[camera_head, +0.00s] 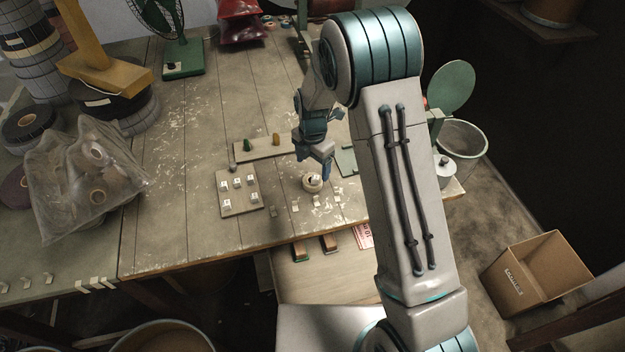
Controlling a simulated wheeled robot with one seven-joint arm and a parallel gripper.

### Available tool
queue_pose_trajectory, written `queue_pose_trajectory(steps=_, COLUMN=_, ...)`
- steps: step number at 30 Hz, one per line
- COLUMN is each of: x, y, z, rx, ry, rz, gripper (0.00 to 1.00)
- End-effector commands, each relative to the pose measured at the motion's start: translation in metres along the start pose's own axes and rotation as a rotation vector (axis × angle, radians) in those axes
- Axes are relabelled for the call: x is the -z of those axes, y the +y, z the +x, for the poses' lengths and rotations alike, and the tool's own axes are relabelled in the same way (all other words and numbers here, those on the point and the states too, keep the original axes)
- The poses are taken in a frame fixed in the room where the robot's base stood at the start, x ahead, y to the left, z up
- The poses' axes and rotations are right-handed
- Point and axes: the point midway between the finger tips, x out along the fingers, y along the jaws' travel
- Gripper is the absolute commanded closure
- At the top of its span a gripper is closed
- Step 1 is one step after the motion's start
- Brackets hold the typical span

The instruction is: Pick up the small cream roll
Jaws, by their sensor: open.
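The small cream roll (312,184) lies on the wooden table (190,190), toward its front edge and right of the middle. My gripper (320,168) hangs over the table just above and slightly right of the roll, with its fingers pointing down. My gripper is open. The fingertips are small in this view and overlap the far side of the roll, so I cannot tell whether they touch it.
A board with small white blocks (239,200) lies left of the roll. A strip with green and orange pieces (263,148) lies behind. Small pale pieces sit around the roll. A plastic bag of rolls (85,185) is far left. A cardboard box (540,270) stands on the floor.

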Motion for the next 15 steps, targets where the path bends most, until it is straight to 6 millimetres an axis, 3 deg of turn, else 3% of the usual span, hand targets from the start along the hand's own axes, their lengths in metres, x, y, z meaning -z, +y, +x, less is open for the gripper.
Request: queue_pose_trajectory(steps=15, x=0.0, y=0.001, z=0.044, rx=0.003, ry=-0.001, rz=0.002, gripper=0.22)
